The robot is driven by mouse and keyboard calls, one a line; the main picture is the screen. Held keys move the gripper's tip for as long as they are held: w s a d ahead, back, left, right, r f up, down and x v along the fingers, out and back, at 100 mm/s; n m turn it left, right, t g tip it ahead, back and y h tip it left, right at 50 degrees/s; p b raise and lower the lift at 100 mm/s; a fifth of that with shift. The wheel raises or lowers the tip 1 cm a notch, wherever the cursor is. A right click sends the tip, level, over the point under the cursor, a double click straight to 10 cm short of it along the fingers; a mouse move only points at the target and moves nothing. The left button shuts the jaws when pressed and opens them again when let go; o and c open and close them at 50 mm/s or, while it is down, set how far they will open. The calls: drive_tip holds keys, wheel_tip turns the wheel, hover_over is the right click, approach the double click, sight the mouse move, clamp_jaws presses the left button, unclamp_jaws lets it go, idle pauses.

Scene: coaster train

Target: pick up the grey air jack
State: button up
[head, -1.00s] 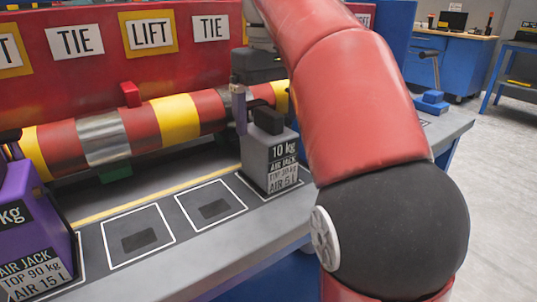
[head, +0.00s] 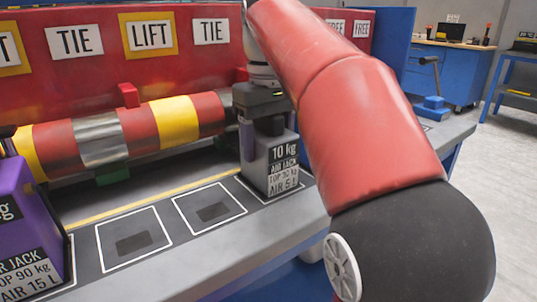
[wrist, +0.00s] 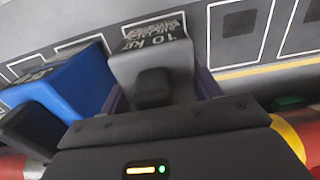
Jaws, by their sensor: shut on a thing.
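The grey air jack (head: 268,168), labelled 10 kg, stands upright in a white-outlined bay on the bench ledge. My gripper (head: 266,125) is over its top and shut on it, one purple finger showing down its left side. In the wrist view the grey jack (wrist: 180,58) sits between the purple fingers of my gripper (wrist: 160,92), with its black top knob toward the palm. I see no clear gap under the jack.
A purple air jack (head: 28,215) stands at the left. A blue jack (wrist: 72,85) is beside the grey one in the wrist view. Two outlined bays (head: 135,238) left of the grey jack are empty. A striped red, yellow and silver tube (head: 130,135) lies behind.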

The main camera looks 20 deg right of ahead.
drive_tip(key=c, duration=0.8)
